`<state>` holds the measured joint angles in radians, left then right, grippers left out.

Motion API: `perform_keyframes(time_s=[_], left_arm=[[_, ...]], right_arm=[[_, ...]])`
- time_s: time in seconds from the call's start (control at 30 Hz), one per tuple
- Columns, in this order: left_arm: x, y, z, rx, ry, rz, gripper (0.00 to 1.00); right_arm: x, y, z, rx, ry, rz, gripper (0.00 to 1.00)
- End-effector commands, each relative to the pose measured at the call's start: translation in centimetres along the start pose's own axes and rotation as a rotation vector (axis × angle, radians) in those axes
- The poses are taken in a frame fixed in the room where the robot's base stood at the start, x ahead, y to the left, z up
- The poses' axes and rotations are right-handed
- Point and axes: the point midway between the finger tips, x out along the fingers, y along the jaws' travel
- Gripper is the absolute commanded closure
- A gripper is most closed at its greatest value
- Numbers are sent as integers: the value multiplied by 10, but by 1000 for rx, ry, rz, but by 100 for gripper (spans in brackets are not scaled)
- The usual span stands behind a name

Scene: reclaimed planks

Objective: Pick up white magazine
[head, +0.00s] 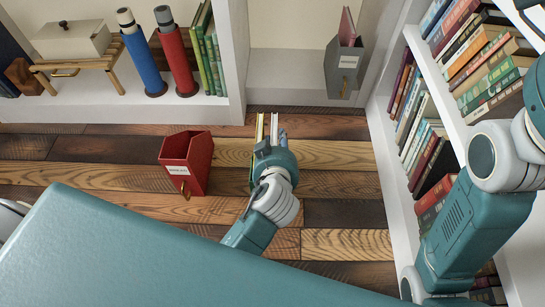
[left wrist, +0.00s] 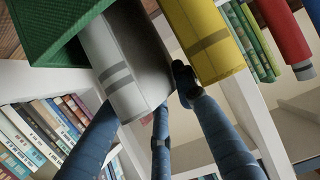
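The white magazine (head: 274,127) stands upright at my left gripper (head: 272,142) in the head view. In the left wrist view, the white magazine (left wrist: 124,62) has grey stripes, and the yellow magazine (left wrist: 208,40) is close on its right. The left gripper's blue fingers (left wrist: 152,105) come from below, on both sides of the white magazine. One dark fingertip lies in the gap between white and yellow. The other fingertips are partly hidden, so I cannot tell whether they press on it. My right arm shows at the right of the head view; its gripper is out of view.
A red magazine holder (head: 187,160) stands on the plank floor, left of my gripper. A grey holder (head: 343,68) stands on the back shelf. A bookcase (head: 393,140) bounds the right. A green ribbed object (left wrist: 62,28) is beside the white magazine. Planks beyond the red holder are clear.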

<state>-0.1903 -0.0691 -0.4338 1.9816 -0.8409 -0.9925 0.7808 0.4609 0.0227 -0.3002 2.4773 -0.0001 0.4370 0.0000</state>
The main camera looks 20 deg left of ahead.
Motion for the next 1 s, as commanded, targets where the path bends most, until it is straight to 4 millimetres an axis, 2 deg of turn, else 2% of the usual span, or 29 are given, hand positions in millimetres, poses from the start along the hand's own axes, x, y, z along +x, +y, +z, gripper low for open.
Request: perform_keyframes(time_s=[0.27,0.4,0.43,1.0], left_arm=[[-1,0,2,-1,-1,-1,72],[-1,0,2,-1,-1,-1,98],[-1,0,2,-1,-1,-1,100],[-2,0,-8,-2,5,1,100]], right_arm=[[2,0,-2,-1,7,-3,60],[2,-1,-2,-1,7,-3,60],[2,-1,-2,-1,7,-3,60],[1,1,4,1,-11,3,60]])
